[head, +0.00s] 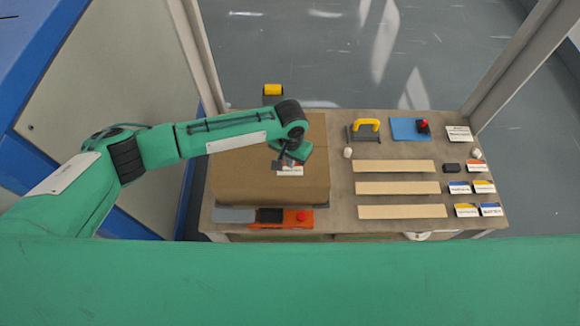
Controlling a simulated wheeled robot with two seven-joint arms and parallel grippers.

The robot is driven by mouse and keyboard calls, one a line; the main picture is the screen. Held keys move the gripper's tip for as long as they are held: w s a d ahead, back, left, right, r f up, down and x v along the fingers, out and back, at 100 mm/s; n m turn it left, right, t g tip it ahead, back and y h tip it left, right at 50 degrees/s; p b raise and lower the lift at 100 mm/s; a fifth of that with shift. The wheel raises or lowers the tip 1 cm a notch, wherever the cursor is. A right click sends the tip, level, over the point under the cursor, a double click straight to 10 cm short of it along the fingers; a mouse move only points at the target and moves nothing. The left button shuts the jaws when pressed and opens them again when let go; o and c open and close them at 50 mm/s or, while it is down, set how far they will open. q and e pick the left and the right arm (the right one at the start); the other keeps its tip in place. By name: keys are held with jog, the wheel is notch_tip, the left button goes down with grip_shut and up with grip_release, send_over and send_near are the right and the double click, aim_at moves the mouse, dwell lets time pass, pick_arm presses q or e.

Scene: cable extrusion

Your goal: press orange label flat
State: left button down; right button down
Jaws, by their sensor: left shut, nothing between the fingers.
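My left gripper (284,164) is shut and points down over the right part of a brown cardboard box (236,184). A small white label (291,171) with an orange-red patch lies on the box top, right under the gripper and partly hidden by it. I cannot tell whether the fingertips touch the label or whether its edges lie flat. Another label with an orange strip (480,168) lies at the right side of the table. My right gripper is not in view.
The wooden table (340,215) holds three pale strips (394,166), a yellow-handled tool (366,127), a blue pad (405,130) with a red-topped object, and several labels at right. An orange device (283,219) lies in front of the box.

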pick_arm(q)
jog(key=shift+f, duration=0.15)
jog(key=shift+f, duration=0.7)
dwell(0.5)
